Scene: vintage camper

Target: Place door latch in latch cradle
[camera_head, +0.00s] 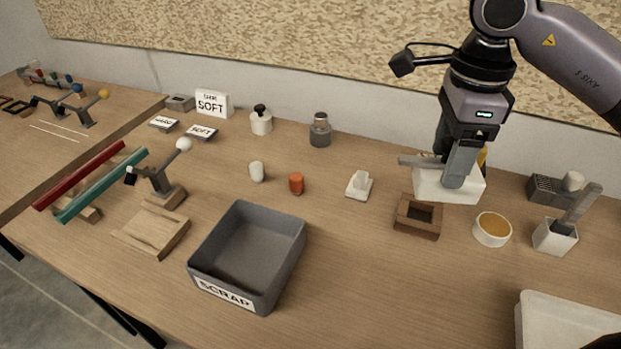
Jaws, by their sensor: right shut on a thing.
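My right gripper (457,176) points down over a white block (462,194) at the back right. It is shut on a grey bar-shaped piece, which looks like the door latch (415,161); its bar sticks out to the left, and the fingers hide the rest. I cannot tell whether the latch touches the white block. A brown wooden block with a square recess (404,222), which may be the latch cradle, sits just in front and left of the white block. Its recess looks empty. My left gripper is not in view.
A grey SCRAP bin (288,262) stands at front centre. A round cup with amber contents (492,230) and a white holder with a grey tool (553,238) stand right of the wooden block. A white tray (560,312) is at front right. The table between bin and tray is clear.

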